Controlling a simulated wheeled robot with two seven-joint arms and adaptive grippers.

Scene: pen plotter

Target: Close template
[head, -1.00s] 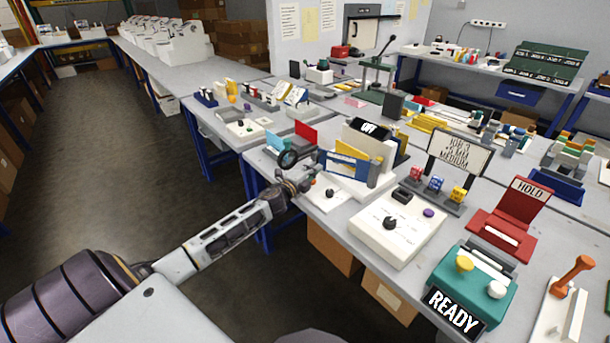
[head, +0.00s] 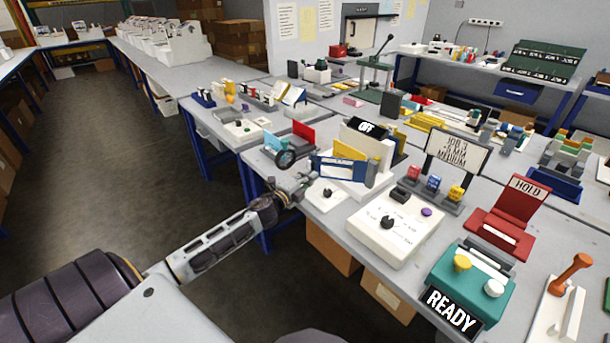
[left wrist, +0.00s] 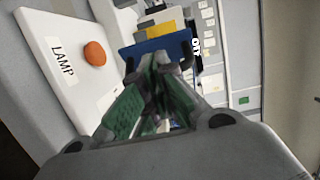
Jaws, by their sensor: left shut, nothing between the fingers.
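A white stand with an "OFF" sign (head: 366,127) is on the near bench in the head view. A blue-edged plate (head: 340,170), probably the template, stands tilted at the stand's front, with a yellow piece (head: 349,150) behind it. My left gripper (head: 309,181) is shut and empty, just left of and below the plate; I cannot tell whether it touches. In the left wrist view the blue plate (left wrist: 152,52) is just beyond the fingers, which hide its lower part. My right gripper is not in view.
In the left wrist view a white panel labelled "LAMP" (left wrist: 62,60) has an orange button (left wrist: 95,53) close left of the fingers. A black wheel (head: 285,160) is near the gripper. A white knob box (head: 390,228) and a teal "READY" unit (head: 470,285) stand to the right.

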